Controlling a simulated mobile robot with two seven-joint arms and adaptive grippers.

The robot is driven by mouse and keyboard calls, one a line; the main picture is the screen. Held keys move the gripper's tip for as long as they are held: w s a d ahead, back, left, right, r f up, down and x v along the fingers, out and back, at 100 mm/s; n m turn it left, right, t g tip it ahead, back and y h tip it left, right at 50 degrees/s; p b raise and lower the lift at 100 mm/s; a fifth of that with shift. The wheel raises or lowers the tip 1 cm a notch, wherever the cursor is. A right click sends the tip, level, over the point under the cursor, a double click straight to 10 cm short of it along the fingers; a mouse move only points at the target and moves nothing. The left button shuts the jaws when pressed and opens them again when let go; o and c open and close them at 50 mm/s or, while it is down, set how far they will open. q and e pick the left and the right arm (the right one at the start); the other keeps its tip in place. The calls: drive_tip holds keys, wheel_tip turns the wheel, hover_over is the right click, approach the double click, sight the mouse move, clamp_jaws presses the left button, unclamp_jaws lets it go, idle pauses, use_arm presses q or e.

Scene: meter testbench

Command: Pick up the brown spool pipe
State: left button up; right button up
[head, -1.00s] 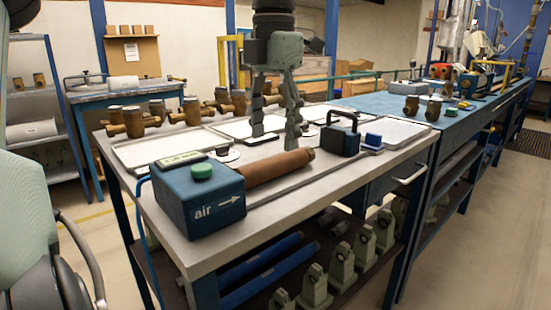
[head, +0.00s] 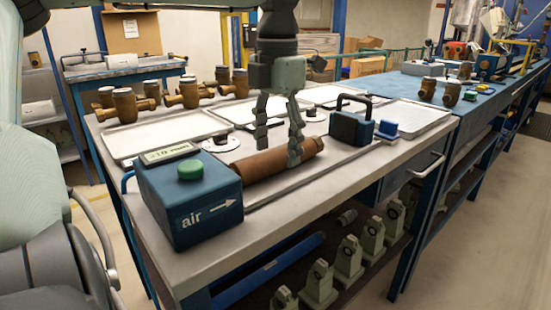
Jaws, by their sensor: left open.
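The brown spool pipe (head: 258,168) lies on the near workbench. Its left end is close to the blue box marked "air" (head: 188,200), and its right end points toward the middle of the bench. My left gripper (head: 279,148) hangs fingers down over the pipe's right half and is open. One finger shows in front of the pipe, overlapping its side; the other shows at its far side, its tip close to the pipe's upper edge. I cannot tell whether either finger touches the pipe. My right gripper is not in view.
A blue handled block (head: 350,129) and a small blue piece (head: 387,129) stand right of the gripper. A round white disc (head: 219,143) lies behind the pipe. White trays (head: 165,137) and several brass meters (head: 125,105) fill the back.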

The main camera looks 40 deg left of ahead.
use_arm(q)
drive_tip(key=shift+f, duration=0.35)
drive_tip(key=shift+c, duration=0.3)
drive_tip(key=shift+r, duration=0.1)
clamp_jaws()
